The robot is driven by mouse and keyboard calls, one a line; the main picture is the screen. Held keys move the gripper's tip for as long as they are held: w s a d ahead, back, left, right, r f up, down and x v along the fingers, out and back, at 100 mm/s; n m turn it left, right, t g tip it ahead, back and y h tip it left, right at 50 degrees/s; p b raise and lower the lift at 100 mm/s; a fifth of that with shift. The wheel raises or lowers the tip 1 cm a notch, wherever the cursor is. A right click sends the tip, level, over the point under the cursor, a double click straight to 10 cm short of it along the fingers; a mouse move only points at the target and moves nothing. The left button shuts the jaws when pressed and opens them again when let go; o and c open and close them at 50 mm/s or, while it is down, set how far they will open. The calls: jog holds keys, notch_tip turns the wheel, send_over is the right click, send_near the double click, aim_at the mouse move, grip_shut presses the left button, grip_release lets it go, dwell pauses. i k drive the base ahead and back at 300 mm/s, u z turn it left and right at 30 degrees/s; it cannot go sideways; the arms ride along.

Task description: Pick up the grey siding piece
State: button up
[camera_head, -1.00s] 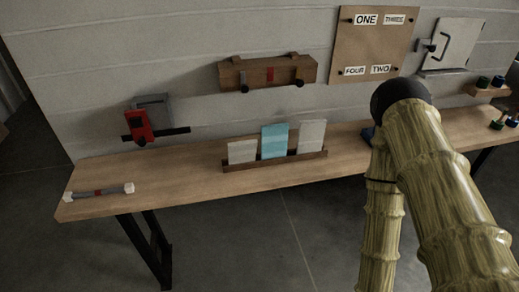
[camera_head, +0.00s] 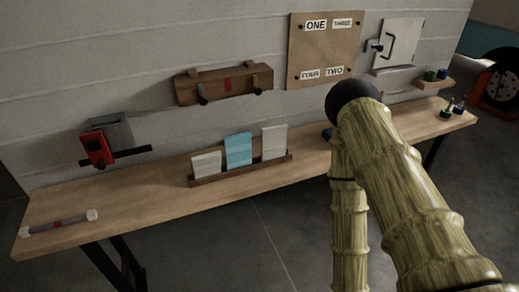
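A wooden rack (camera_head: 240,172) on the bench holds three upright flat pieces. A pale grey piece (camera_head: 207,165) stands at its left, a light blue piece (camera_head: 238,149) in the middle, and a taller grey-white piece (camera_head: 273,142) at the right. I cannot tell which of the two pale pieces is the grey siding piece. My arm, with a black rounded joint and bamboo-like links, fills the lower right of the head view, right of the rack and apart from it. My gripper does not show.
The wooden bench (camera_head: 130,199) runs along the camper wall. A rod with white ends (camera_head: 60,223) lies at its left end. A red and grey device (camera_head: 98,148), a wooden box (camera_head: 222,84) and a label board (camera_head: 322,48) are on the wall.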

aim_at(274, 138)
jog(key=u, duration=3.65)
jog(key=k, duration=1.3)
jog(key=z, duration=2)
